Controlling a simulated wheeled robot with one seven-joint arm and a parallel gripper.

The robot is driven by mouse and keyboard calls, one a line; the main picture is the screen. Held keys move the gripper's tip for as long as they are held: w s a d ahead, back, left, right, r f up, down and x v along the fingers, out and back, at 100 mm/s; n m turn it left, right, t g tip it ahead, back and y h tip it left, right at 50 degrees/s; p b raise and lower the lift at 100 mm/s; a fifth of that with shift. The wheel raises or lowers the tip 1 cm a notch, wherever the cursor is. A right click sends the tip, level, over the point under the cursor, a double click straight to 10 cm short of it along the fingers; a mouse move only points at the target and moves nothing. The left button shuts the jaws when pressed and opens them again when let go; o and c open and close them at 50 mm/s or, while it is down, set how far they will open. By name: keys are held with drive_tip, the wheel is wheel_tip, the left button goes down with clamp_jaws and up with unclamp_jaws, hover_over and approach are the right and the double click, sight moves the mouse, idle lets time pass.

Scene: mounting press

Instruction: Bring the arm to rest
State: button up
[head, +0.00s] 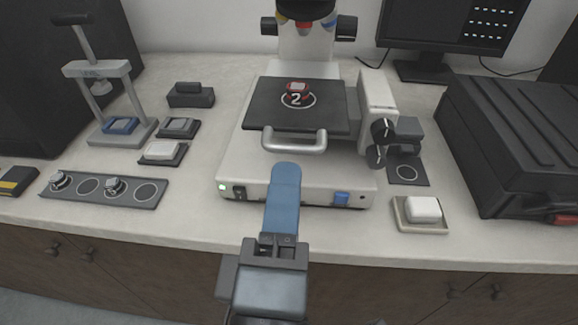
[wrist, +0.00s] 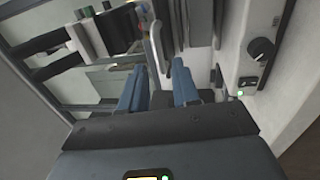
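My gripper (head: 286,172) points away from me over the front of the white microscope base (head: 235,165), its tips just below the silver handle (head: 295,143) of the black stage in the head view. Only one blue finger shows there, hiding the other. In the wrist view the two blue fingers (wrist: 159,82) stand apart with nothing seen held between them. A pale bar lies just past the tips in that view; I cannot tell whether they touch it. My arm reaches up from the bottom of the head view.
The black stage (head: 262,112) carries a small red-topped piece by a ring marked 2. Left are the lever press (head: 98,68), small blocks and a slotted strip (head: 70,190). Right are a white block (head: 424,208) in a tray and a black case (head: 520,140). The counter's front edge lies below.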

drive_tip(key=shift+s+f, duration=0.1)
drive_tip(key=shift+s, duration=0.55)
drive_tip(key=s+d+f+m+g+y, duration=0.2)
drive_tip(key=s+d+f+g, duration=0.1)
drive_tip(key=d+f, duration=0.45)
drive_tip(key=s+d+f+m+g+y, duration=0.1)
drive_tip(key=s+d+f+m+g, duration=0.1)
drive_tip(key=s+d+f, duration=0.35)
drive_tip(key=s+d+m+h+p, duration=0.1)
drive_tip(key=s+d+m+h, duration=0.1)
drive_tip(key=s+d+m, duration=0.8)
drive_tip(key=s+m, duration=0.3)
drive_tip(key=shift+s+d+r+m, duration=0.15)
drive_tip(key=shift+s+r+m, duration=0.15)
drive_tip(key=shift+s+r, duration=0.1)
